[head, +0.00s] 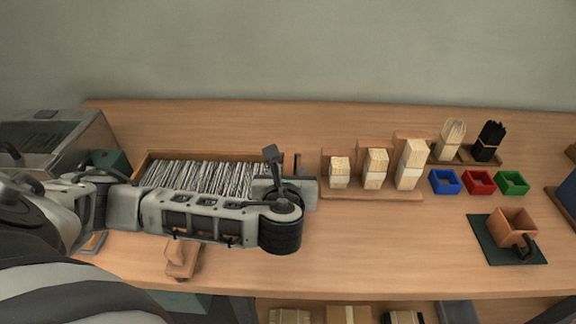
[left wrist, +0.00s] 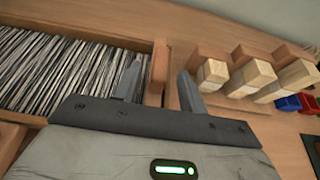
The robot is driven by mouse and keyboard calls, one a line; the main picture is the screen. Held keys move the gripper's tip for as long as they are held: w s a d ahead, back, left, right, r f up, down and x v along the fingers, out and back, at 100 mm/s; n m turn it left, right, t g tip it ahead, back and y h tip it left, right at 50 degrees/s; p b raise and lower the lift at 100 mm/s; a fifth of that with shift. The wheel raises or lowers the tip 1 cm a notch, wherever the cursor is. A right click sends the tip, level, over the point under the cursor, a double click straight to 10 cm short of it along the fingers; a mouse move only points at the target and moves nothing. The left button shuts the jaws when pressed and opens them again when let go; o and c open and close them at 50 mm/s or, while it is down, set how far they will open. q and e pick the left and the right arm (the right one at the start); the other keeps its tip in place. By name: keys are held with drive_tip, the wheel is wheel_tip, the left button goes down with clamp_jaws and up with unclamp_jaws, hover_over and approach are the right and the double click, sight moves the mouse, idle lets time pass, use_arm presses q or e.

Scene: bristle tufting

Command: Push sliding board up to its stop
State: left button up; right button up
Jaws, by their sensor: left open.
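A shallow wooden tray (head: 210,153) full of black and white bristles lies at the left middle of the table. It fills the upper left of the left wrist view (left wrist: 105,33). A short upright wooden board (left wrist: 158,66) stands at the bristles' right end; I cannot tell whether it is the sliding board or the tray's end wall. My left gripper (head: 285,160) is open over that end. In the left wrist view its fingers (left wrist: 159,72) appear on either side of the board, with no clear contact. My forearm hides the tray's near side. My right gripper is out of view.
Several wooden blocks (head: 376,168) stand on a rack to the right. Blue (head: 445,181), red (head: 478,181) and green (head: 511,183) bins lie beyond. A brown box (head: 513,227) sits on a dark mat (head: 482,235). The front middle of the table is clear.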

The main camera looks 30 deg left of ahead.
sight(288, 168)
use_arm(q)
drive_tip(key=x, duration=0.5)
drive_tip(key=shift+w, duration=0.1)
clamp_jaws()
drive_tip(key=shift+f, duration=0.1)
